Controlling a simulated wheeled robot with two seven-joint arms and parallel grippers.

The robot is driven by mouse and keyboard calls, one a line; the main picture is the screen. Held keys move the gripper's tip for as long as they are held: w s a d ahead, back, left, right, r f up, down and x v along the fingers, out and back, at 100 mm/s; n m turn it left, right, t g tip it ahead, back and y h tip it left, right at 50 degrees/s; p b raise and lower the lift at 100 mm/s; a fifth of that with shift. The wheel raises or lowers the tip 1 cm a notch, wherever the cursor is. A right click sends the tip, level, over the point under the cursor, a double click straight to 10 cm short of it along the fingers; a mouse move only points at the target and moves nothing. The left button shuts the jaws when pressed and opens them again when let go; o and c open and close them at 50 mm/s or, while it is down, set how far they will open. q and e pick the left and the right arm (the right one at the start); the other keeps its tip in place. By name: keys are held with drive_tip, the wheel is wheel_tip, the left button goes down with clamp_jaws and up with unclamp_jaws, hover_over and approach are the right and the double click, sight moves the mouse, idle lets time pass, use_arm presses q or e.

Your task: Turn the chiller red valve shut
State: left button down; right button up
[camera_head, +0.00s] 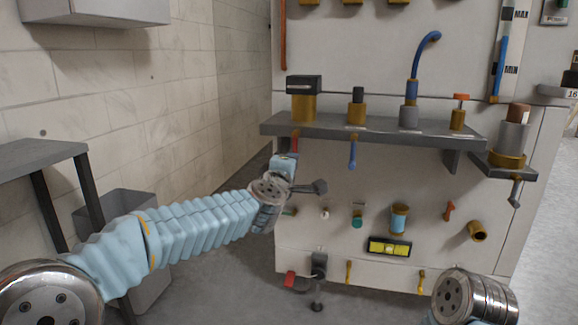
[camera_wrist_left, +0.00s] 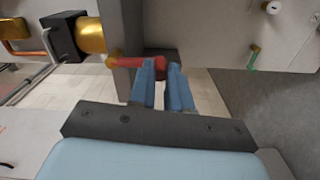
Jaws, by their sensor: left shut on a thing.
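A red valve handle (camera_head: 295,143) hangs under the left end of the grey shelf. In the left wrist view the red handle (camera_wrist_left: 132,63) runs from a yellow fitting to between my fingertips. My left gripper (camera_head: 286,160) reaches up to it from below, partly hidden by my own wrist. In the left wrist view the two blue fingers of the left gripper (camera_wrist_left: 161,70) are close together and shut on the handle's end. My right arm shows only at the bottom right; its gripper is out of view.
The grey shelf (camera_head: 390,127) carries several brass fittings above my left gripper. A blue lever (camera_head: 352,152) hangs to the right. Another red-handled valve (camera_head: 291,280) sits low on the panel. A grey table (camera_head: 40,155) stands at the left.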

use_arm(q)
drive_tip(key=shift+f, duration=0.1)
idle(0.3)
drive_tip(key=c, duration=1.1)
unclamp_jaws()
drive_tip(key=shift+s, duration=0.1)
drive_tip(key=v, duration=1.3)
drive_tip(key=shift+s+a+b, duration=0.1)
drive_tip(key=shift+s+b, duration=0.2)
